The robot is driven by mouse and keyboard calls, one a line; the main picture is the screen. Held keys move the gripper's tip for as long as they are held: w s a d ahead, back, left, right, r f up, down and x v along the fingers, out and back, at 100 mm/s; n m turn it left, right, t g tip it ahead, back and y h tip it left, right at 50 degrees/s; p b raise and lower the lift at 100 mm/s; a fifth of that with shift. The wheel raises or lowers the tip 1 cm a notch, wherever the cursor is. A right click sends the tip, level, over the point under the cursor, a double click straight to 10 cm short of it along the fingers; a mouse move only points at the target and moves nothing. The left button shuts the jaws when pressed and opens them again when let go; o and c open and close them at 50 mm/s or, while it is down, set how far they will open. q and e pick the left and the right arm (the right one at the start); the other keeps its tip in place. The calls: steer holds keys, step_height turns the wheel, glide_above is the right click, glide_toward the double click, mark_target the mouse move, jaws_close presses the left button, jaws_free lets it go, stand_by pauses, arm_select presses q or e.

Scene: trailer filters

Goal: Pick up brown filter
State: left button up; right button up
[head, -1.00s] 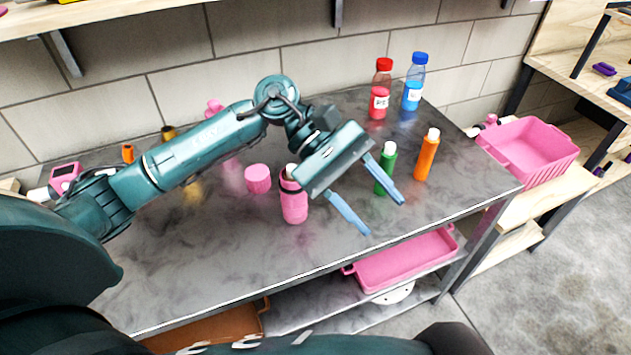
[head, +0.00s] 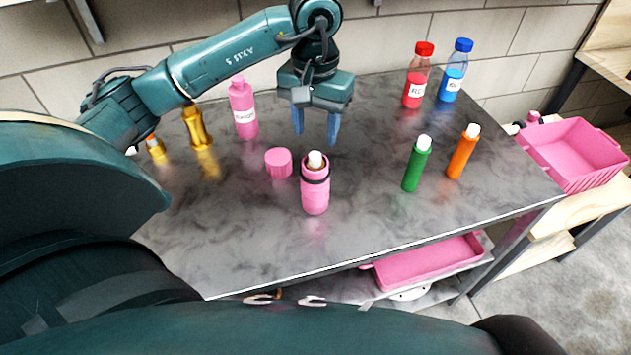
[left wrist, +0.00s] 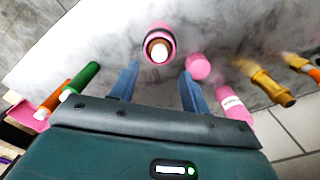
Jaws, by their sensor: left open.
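The brown filter (left wrist: 158,47) stands in an open pink canister (head: 315,197) on the grey table. Its white top (head: 315,160) pokes out of the canister's mouth; the lower part is hidden inside. The canister has a dark ring near its rim, and its round pink lid (head: 278,163) lies to its left. My left gripper (head: 315,128) is open and empty, pointing down behind the canister, apart from it. In the left wrist view the canister (left wrist: 148,35) shows just beyond the gap between the two blue fingers (left wrist: 159,72). My right gripper is not in view.
A green filter (head: 416,165) and an orange one (head: 463,152) stand to the right. Red (head: 416,85) and blue (head: 453,78) bottles stand behind them. A pink bottle (head: 243,112) and a gold one (head: 197,127) stand left. A pink bin (head: 572,150) is beyond the table's right edge.

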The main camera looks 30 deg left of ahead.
mark_target(315, 155)
arm_select(q)
steer(key=shift+s+d+f+p, duration=0.1)
steer(key=shift+f+p, duration=0.25)
steer(key=shift+f, duration=1.1)
steer(key=shift+s+f+p, duration=0.1)
steer(key=shift+f+p, duration=0.25)
steer(key=shift+f, duration=1.05)
jaws_close()
